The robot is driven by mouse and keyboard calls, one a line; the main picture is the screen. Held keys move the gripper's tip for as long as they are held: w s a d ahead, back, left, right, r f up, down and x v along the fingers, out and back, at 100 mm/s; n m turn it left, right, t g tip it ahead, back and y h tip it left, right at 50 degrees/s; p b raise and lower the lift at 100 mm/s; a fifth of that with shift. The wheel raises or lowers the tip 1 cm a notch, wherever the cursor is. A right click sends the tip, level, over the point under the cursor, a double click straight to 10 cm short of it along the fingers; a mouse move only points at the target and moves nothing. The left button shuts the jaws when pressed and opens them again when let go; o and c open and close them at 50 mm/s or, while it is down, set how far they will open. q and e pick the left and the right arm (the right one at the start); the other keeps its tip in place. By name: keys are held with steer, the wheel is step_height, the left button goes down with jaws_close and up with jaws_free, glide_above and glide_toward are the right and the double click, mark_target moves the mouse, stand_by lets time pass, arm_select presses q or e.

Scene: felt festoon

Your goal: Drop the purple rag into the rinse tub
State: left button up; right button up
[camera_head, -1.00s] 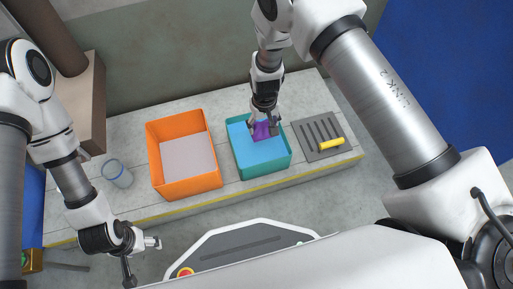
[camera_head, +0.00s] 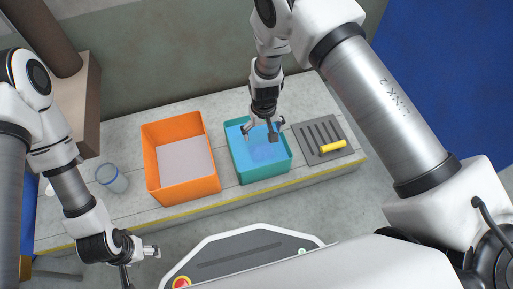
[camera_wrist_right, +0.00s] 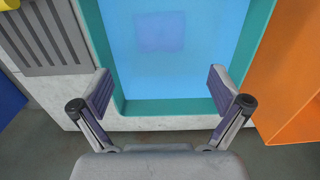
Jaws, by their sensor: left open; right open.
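The rinse tub (camera_head: 263,173) is a teal box of blue water on the bench. It also fills the middle of the right wrist view (camera_wrist_right: 165,107). The purple rag (camera_wrist_right: 160,32) shows there as a faint square, seen through the water inside the tub. My right gripper (camera_head: 260,133) is open and empty above the tub, apart from the rag. Its two spread fingers also show in the right wrist view (camera_wrist_right: 160,88). My left gripper (camera_head: 141,266) is open and empty in front of the bench, at the lower left.
An orange bin (camera_head: 182,190) with a pale floor stands left of the tub. A clear blue-rimmed cup (camera_head: 112,179) is further left. A grey slotted rack (camera_head: 316,132) with a yellow roll (camera_head: 333,147) lies right of the tub. A wall rises behind the bench.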

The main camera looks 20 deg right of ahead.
step_height(320, 180, up, 12)
steer(key=shift+f, duration=0.15)
stand_by(0.4)
